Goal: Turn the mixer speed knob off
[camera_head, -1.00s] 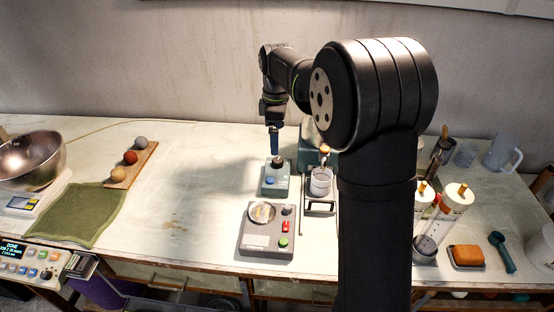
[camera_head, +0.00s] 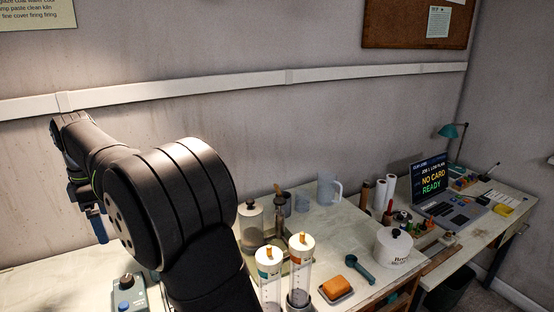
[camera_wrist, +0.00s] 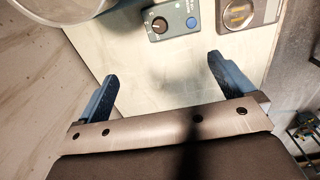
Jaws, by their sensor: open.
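The black speed knob (camera_wrist: 159,24) with a pale pointer line sits on a small grey-blue control box (camera_wrist: 180,12) in the wrist view, near the top edge. A blue button (camera_wrist: 191,22) is beside it. In the head view the knob (camera_head: 127,281) and box (camera_head: 121,296) show at the bottom left, partly cut off by my arm and the frame edge. My gripper (camera_wrist: 160,70) is open and empty, its blue fingers wide apart. The knob lies beyond the fingertips, not between them. In the head view my gripper (camera_head: 98,226) hangs above and left of the box.
A grey panel with a round gauge (camera_wrist: 238,13) is right of the box in the wrist view; a round container (camera_wrist: 75,8) is at top left. White-topped cylinders (camera_head: 300,245), an orange sponge (camera_head: 337,288) and a laptop-like console (camera_head: 440,190) stand right.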

